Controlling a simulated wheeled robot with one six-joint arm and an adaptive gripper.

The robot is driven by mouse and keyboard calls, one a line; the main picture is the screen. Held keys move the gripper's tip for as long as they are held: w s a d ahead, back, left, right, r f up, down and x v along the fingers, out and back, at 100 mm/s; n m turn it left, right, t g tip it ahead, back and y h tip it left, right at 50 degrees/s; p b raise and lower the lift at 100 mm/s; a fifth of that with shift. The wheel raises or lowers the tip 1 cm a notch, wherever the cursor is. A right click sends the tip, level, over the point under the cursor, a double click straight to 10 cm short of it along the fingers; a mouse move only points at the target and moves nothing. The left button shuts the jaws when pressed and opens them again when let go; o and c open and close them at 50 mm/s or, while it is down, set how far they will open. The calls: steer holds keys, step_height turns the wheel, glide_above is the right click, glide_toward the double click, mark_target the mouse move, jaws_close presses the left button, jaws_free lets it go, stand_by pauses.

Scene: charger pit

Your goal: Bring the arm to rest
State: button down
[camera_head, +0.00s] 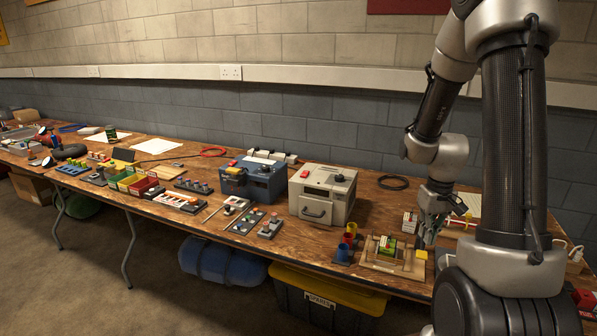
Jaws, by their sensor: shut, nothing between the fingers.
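My arm stands at the right of the head view, dark tubes with grey metal joints. It reaches up, bends over and comes down to my gripper (428,236) above the right part of the wooden table (372,208). The gripper points down and its fingers are shut with nothing between them. I cannot tell whether the fingertips touch anything.
A beige box (322,194) and a dark blue box (252,179) stand mid-table. Coloured cups (348,241) stand left of the tray. A black cable ring (393,182) lies behind. A yellow-lidded bin (327,290) is under the table. The space above the table's middle is free.

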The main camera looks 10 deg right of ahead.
steer(key=s+a+r+t, duration=0.1)
steer(key=s+a+r, duration=0.2)
steer(key=s+r, duration=0.2)
steer(key=s+a+r+t, duration=0.2)
steer(key=s+a+r, duration=0.2)
steer(key=r, duration=0.6)
steer(key=s+a+r+n+t, duration=0.1)
steer(key=s+a+r, duration=0.3)
steer(key=s+r, duration=0.2)
steer(key=v, duration=0.2)
steer(key=shift+a+r, duration=0.15)
steer(key=shift+r, duration=0.15)
